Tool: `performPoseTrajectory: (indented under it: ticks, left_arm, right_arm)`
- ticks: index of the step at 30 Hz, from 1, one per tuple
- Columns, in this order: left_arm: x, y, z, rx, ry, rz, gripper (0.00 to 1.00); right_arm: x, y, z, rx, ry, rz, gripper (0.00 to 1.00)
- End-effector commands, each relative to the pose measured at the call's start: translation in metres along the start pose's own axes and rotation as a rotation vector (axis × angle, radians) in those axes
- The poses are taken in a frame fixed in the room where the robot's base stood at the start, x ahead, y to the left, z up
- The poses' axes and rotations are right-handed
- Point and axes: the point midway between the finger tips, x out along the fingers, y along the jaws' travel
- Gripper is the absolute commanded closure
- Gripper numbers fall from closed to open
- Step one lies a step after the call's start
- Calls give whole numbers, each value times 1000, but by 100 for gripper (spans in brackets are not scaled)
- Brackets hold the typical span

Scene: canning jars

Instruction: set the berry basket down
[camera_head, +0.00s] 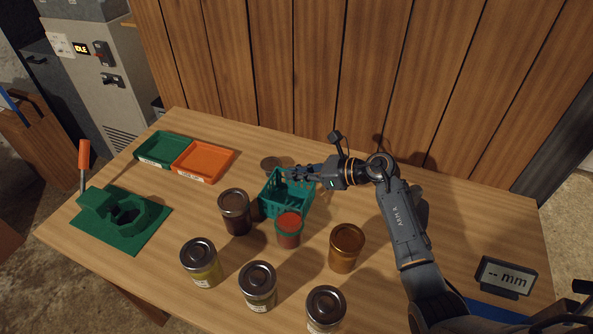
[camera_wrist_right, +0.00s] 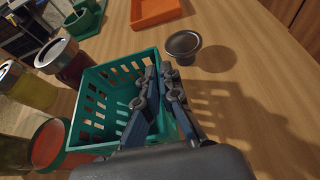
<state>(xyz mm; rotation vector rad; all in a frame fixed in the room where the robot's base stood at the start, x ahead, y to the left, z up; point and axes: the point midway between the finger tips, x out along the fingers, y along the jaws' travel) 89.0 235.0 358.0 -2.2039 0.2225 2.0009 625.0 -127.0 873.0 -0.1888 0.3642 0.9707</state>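The teal slotted berry basket (camera_head: 272,204) is upright near the middle of the wooden table in the head view. In the right wrist view the basket (camera_wrist_right: 95,82) looks empty. My right gripper (camera_head: 291,174) reaches in from the right to the basket's far right rim. In the right wrist view its fingers (camera_wrist_right: 155,88) straddle the basket's side wall and look closed on it. A slotted shadow falls on the table beside the basket; whether its bottom touches the wood cannot be told. My left gripper is in neither view.
A dark jar (camera_head: 235,213) and a red jar (camera_head: 288,230) stand close by the basket. An amber jar (camera_head: 346,248) and several others stand nearer. A round metal piece (camera_wrist_right: 184,44) lies behind. Green (camera_head: 157,137) and orange (camera_head: 222,154) trays are at back left; a display (camera_head: 505,277) is right.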

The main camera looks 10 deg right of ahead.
Motion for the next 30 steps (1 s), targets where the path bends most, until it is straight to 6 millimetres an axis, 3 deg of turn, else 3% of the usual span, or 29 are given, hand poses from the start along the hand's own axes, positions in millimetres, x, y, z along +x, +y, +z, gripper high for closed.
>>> performPoseTrajectory:
  ticks: [11, 15, 16, 27, 30]
  left_arm:
    - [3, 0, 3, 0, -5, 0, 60]
    - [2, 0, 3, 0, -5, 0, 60]
    - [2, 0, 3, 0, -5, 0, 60]
    - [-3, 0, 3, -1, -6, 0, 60]
    - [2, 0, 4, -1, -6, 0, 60]
  right_arm:
    - [2, 0, -6, -2, 1, 0, 100]
    - [2, 0, -5, -1, 0, 1, 74]
    - [2, 0, -5, -1, 0, 1, 72]
    - [0, 0, 0, -1, 0, 0, 72]
    - [-13, -2, -5, -2, 3, -3, 72]
